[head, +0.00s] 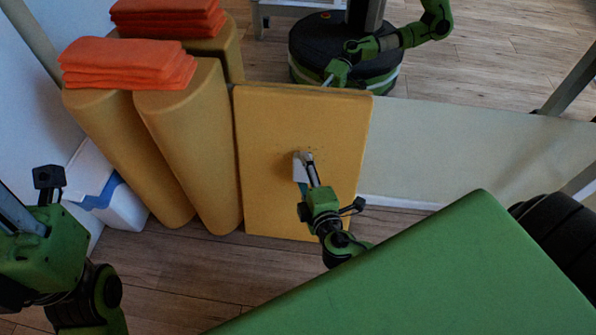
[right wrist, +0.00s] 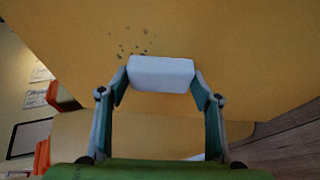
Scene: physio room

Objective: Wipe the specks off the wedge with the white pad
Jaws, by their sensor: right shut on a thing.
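The wedge (head: 268,205) is a yellow padded block with its broad face toward me. Several small dark specks (right wrist: 130,48) show on its face in the right wrist view, just above and left of the pad; in the head view they are faint. My right gripper (head: 304,160) is shut on the white pad (head: 298,171), which also shows between the fingers in the right wrist view (right wrist: 161,74). The pad is at the middle of the wedge face; I cannot tell whether it touches. My left gripper (head: 18,212) is partly in view at the left edge, its fingertips unclear.
Yellow rounded bolsters (head: 190,135) stand left of the wedge, with folded orange towels (head: 128,64) on top. A white and blue box (head: 118,205) is beside them. A green padded table (head: 440,280) fills the lower right. A mirror (head: 480,85) stands behind the wedge.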

